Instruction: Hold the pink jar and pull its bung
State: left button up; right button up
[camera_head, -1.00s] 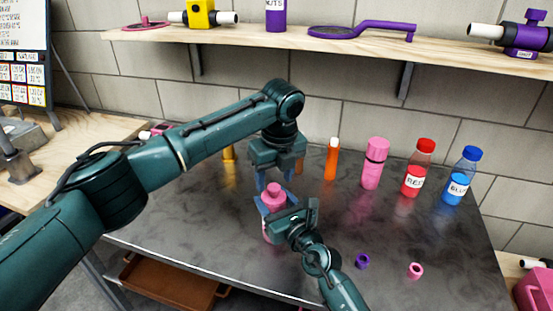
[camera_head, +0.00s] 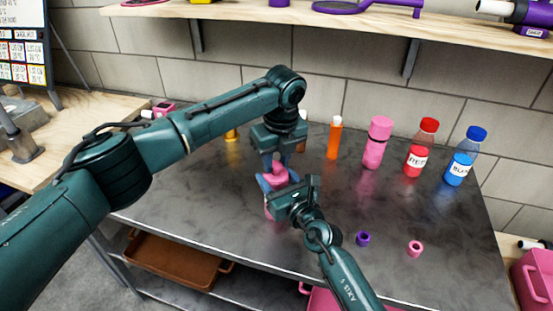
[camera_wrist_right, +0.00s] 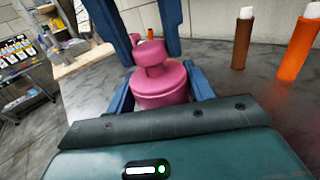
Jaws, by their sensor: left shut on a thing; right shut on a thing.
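The pink jar (camera_head: 272,208) stands on the dark table, partly hidden behind my right gripper. My right gripper (camera_head: 280,187) is shut on its body; in the right wrist view, blue fingers flank the jar (camera_wrist_right: 162,90) on both sides. The pink bung (camera_wrist_right: 150,54) is a round knob at the jar's top, and looks seated in it. My left gripper (camera_head: 277,160) comes down from above and is shut on the bung, with its two fingers (camera_wrist_right: 152,28) on either side of it. The exact finger contact is partly hidden.
An orange bottle (camera_head: 334,140), a pink bottle (camera_head: 376,145), a red bottle (camera_head: 420,150) and a blue bottle (camera_head: 462,160) stand along the back. A purple ring (camera_head: 363,239) and a pink ring (camera_head: 415,248) lie at front right. The table's middle right is clear.

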aim_at(277, 164)
pick_arm(q)
grip_shut()
jog(key=shift+r, duration=0.25)
dwell(0.4)
jog(key=shift+r, duration=0.95)
jog(key=shift+r, duration=2)
pick_arm(e)
jog(key=o, duration=1.5)
jog(key=shift+c, duration=0.2)
